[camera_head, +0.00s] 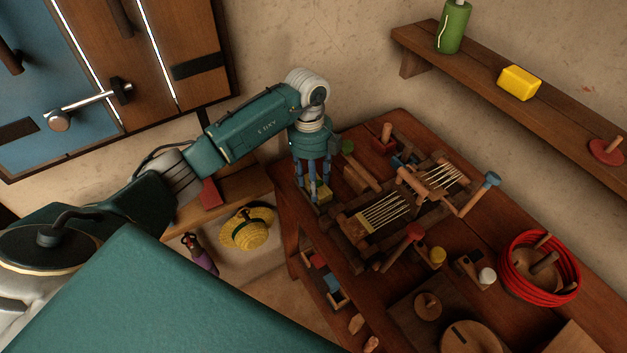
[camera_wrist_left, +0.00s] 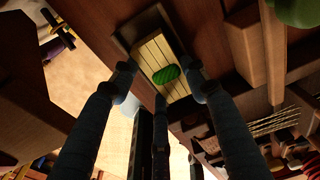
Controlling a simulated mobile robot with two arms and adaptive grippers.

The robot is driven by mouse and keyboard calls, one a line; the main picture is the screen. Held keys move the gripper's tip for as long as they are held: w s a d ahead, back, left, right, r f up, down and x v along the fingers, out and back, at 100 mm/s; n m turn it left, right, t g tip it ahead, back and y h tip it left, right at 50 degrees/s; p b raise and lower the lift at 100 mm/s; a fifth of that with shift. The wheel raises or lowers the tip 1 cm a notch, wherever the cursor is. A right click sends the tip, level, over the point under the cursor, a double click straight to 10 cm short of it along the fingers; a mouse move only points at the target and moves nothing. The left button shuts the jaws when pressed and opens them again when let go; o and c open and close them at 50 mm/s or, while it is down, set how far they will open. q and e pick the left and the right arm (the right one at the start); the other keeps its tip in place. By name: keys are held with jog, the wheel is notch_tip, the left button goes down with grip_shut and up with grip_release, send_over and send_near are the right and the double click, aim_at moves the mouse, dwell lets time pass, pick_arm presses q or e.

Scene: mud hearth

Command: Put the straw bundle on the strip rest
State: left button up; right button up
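The straw bundle (camera_wrist_left: 153,53), pale yellow with a green band, lies in a shallow wooden holder (camera_wrist_left: 123,38) in the left wrist view. In the head view the bundle (camera_head: 321,192) shows small and partly hidden at the table's left end. My left gripper (camera_head: 316,188) points down over it. Its blue-grey fingers (camera_wrist_left: 160,82) are spread around the bundle, with visible room between them; I cannot tell whether any touches it. A wooden frame with pale strips (camera_head: 384,212) lies right of the gripper; I cannot tell which part is the strip rest. My right gripper is not in view.
A red-handled tool (camera_head: 402,246), yellow and white pegs and a red coil (camera_head: 516,275) crowd the table's front and right. A wall shelf (camera_head: 490,75) runs behind. A yellow hat (camera_head: 247,229) lies below left.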

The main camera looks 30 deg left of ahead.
pick_arm(q)
jog(key=o, duration=0.3)
jog(key=shift+o, duration=0.2)
jog(key=shift+r, duration=0.15)
jog(key=shift+w+a+r, duration=0.1)
jog(key=shift+r, duration=0.2)
notch_tip(320, 180, up, 11)
jog(key=b, duration=0.2)
jog(key=shift+w+a+r+b, duration=0.15)
jog(key=shift+w+a+b, duration=0.15)
jog(key=shift+a, duration=0.1)
jog(key=shift+s, duration=0.15)
